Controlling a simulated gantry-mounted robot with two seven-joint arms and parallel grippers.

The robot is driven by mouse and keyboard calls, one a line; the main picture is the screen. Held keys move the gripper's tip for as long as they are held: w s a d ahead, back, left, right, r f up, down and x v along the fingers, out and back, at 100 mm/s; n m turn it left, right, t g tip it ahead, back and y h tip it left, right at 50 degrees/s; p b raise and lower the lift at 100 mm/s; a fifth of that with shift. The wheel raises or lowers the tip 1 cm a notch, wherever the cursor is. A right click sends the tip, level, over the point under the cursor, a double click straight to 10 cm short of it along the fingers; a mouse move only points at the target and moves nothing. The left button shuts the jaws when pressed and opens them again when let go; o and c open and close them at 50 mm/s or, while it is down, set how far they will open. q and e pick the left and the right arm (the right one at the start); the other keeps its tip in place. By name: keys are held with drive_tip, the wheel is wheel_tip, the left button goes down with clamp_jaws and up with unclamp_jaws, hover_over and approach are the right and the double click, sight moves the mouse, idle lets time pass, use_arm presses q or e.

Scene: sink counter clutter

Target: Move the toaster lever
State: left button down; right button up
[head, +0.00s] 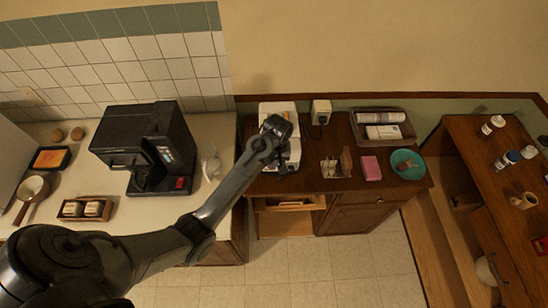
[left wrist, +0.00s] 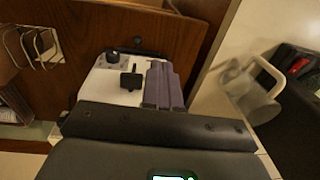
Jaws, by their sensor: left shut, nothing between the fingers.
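The white toaster (head: 277,109) stands on the brown wooden counter, mostly covered by my left gripper (head: 277,148) and wrist in the head view. In the left wrist view the toaster (left wrist: 105,90) shows its white face with a black lever (left wrist: 131,80) and a round black knob (left wrist: 113,56). My left gripper (left wrist: 164,86) shows there as grey-purple fingers, closed together and empty, just to the right of the lever. Whether the fingers touch the toaster is unclear. My right gripper is not in view.
A black coffee machine (head: 147,145) and a clear item (head: 211,165) stand on the pale counter to the left. A holder (head: 333,168), pink block (head: 371,168) and teal bowl (head: 407,164) sit to the right.

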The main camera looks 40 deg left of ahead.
use_arm(q)
drive_tip(key=w+r+t, duration=0.1)
drive_tip(key=w+r, duration=0.3)
drive_tip(key=r, duration=0.1)
drive_tip(key=shift+w+r, duration=0.15)
drive_tip(key=shift+r, duration=0.15)
drive_tip(key=shift+w+a+f, duration=0.1)
drive_tip(key=shift+f, duration=1.7)
drive_tip(key=shift+w+a+f, duration=0.1)
drive_tip(key=shift+f, duration=1.65)
